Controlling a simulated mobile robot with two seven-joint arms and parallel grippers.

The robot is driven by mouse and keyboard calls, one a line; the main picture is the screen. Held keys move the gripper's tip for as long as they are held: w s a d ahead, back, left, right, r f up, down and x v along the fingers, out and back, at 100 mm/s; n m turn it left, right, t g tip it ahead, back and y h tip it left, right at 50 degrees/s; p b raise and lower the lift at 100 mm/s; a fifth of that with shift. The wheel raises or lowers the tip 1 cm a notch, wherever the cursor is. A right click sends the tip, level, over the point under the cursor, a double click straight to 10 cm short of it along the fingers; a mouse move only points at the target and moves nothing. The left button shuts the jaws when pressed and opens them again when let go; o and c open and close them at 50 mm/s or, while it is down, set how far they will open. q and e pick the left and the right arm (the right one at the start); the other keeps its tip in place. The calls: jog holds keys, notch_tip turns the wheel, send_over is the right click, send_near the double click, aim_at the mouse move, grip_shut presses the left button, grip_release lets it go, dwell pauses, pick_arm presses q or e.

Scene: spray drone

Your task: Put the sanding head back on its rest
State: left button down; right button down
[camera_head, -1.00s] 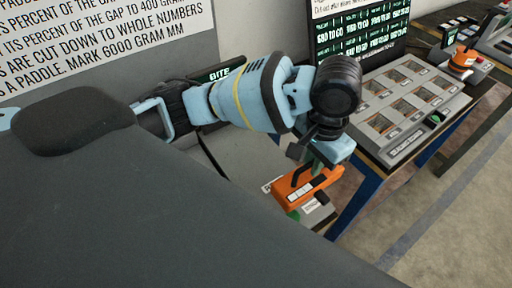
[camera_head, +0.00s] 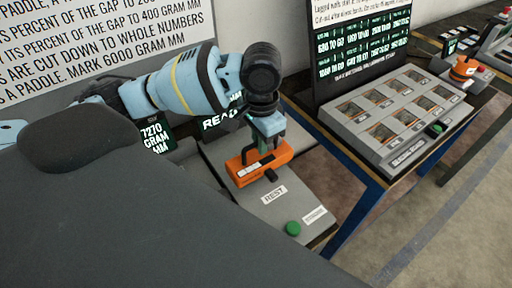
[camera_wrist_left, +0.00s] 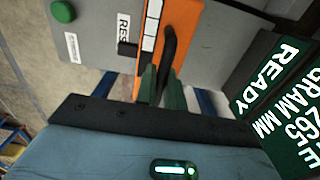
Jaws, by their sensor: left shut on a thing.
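The orange sanding head (camera_head: 250,172), with a white segmented strip on its side, hangs in my left gripper (camera_head: 264,147). The grey rest panel (camera_head: 255,209), labelled REST, lies under and in front of the head. A small dark block (camera_head: 271,175) stands on the panel beside the head, and it also shows in the left wrist view (camera_wrist_left: 127,48). I cannot tell whether the head touches the panel. My right gripper is out of view.
A green button (camera_head: 293,228) is on the panel's near end. A dark display reading READY (camera_wrist_left: 272,68) stands behind. To the right is a table with a grey compartment tray (camera_head: 408,163) and a text screen (camera_head: 362,45). Another orange device (camera_head: 465,66) sits farther right.

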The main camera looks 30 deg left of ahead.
aim_at(256, 153)
pick_arm(q)
jog(key=shift+a, duration=0.25)
jog(key=f, duration=0.1)
jog(key=a+f, duration=0.1)
jog(key=shift+w+f, duration=0.1)
jog(key=shift+f, duration=0.7)
jog(key=c, duration=1.9)
grip_release()
jog(key=shift+c, duration=0.2)
jog(key=o, duration=0.4)
jog(key=shift+d+f, duration=0.1)
jog(key=shift+o, duration=0.2)
